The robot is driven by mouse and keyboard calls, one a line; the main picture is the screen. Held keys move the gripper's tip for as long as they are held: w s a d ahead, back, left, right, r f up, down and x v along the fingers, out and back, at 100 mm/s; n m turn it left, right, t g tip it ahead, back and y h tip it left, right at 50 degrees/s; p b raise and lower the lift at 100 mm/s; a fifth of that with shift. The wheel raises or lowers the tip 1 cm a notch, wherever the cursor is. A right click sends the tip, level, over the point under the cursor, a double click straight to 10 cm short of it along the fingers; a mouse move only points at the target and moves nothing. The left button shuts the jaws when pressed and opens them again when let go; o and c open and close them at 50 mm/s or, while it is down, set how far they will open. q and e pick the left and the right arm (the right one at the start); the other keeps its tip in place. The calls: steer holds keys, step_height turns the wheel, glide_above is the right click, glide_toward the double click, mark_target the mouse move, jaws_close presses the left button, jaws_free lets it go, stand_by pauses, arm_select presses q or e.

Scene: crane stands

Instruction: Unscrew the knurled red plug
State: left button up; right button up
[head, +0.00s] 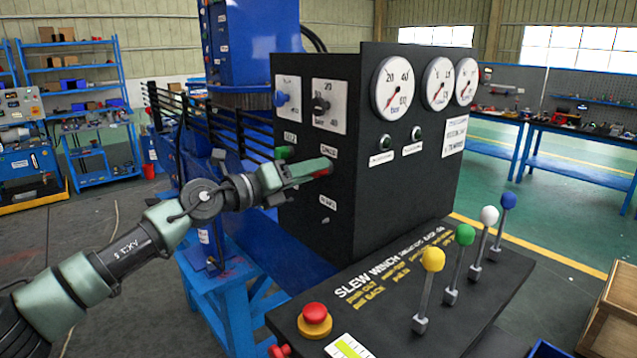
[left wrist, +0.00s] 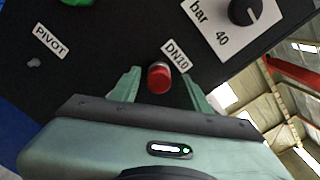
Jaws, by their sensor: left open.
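The red plug (left wrist: 159,77) sticks out of the black panel (head: 300,230) beside a small white label. In the left wrist view it stands between the two fingers of my left gripper (left wrist: 160,90), with a gap to each finger. Only a strip of the red plug (head: 320,173) shows in the head view, partly hidden by the gripper. My left gripper (head: 313,170) is open at the panel's side face, its fingers on either side of the plug. Whether the fingertips touch the panel I cannot tell. My right gripper is not in view.
A green fitting (head: 284,152) and a small grey stud (head: 325,220) sit near the plug. The console below carries several levers (head: 433,259) and a red button (head: 315,314).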

arm_select(q)
steer(key=m+b, duration=0.6)
steer(key=m, duration=0.1)
steer(key=shift+m+b, duration=0.3)
steer(key=shift+m, duration=0.1)
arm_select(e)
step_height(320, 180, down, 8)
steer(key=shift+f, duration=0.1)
arm_select(q)
jaws_close()
steer(key=shift+f, duration=0.1)
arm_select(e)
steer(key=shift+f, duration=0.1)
